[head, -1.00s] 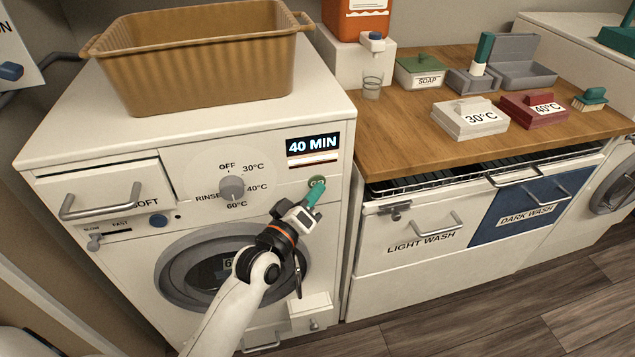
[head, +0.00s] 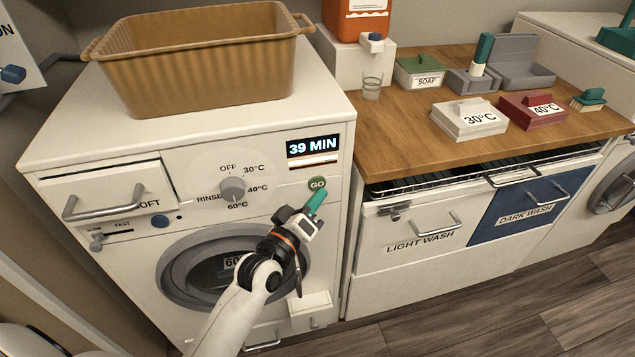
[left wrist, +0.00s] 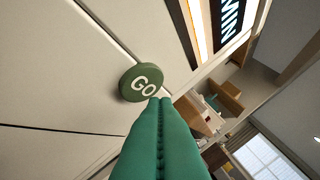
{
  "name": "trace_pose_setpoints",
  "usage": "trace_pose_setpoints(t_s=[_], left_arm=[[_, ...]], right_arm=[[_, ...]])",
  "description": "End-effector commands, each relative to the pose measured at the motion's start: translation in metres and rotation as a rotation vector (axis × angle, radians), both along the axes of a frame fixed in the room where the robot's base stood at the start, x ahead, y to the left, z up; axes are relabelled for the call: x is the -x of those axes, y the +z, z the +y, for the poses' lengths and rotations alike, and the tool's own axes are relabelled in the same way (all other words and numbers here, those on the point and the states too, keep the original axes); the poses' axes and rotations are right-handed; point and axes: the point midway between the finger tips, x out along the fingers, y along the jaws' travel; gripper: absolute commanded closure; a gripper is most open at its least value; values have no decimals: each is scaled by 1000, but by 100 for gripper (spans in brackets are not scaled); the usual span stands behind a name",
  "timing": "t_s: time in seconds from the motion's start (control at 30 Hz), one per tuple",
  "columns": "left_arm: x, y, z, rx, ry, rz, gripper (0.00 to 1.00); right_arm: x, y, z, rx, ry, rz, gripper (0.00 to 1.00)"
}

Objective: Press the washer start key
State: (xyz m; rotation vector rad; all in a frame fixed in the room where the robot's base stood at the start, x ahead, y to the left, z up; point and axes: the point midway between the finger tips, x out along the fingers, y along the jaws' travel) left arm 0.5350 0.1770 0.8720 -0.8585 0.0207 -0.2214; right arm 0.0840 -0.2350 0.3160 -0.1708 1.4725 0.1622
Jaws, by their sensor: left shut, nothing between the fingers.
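The washer (head: 110,120) has a round green start key (head: 317,183) marked GO on its front panel, below a display (head: 313,147) that reads 39 MIN. My left gripper (head: 317,199) has green fingers, shut and empty, with the tips just below the key in the head view. In the left wrist view, the whole GO lettering on the key (left wrist: 142,82) shows above the shut green fingertips (left wrist: 158,103). A small gap seems to lie between them, but I cannot tell exactly. The dial (head: 232,188) is left of the key. My right gripper is not in view.
A tan basket (head: 200,70) stands on the washer. The wooden counter (head: 400,135) to the right holds a glass (head: 371,88), a soap box (head: 420,72) and labelled boxes. An open drawer (head: 105,190) juts out at the washer's upper left.

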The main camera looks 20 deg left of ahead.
Motion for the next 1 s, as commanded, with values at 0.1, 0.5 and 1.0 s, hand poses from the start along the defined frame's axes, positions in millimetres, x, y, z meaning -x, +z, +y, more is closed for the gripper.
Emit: trace_pose_setpoints(t_s=[0.1,0.5,1.0], left_arm=[[1,0,-1,0,0,0,100],[32,1,-22,1,-1,2,100],[41,0,-28,0,1,-1,100]], right_arm=[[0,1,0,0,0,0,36],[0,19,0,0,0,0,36],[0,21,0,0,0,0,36]])
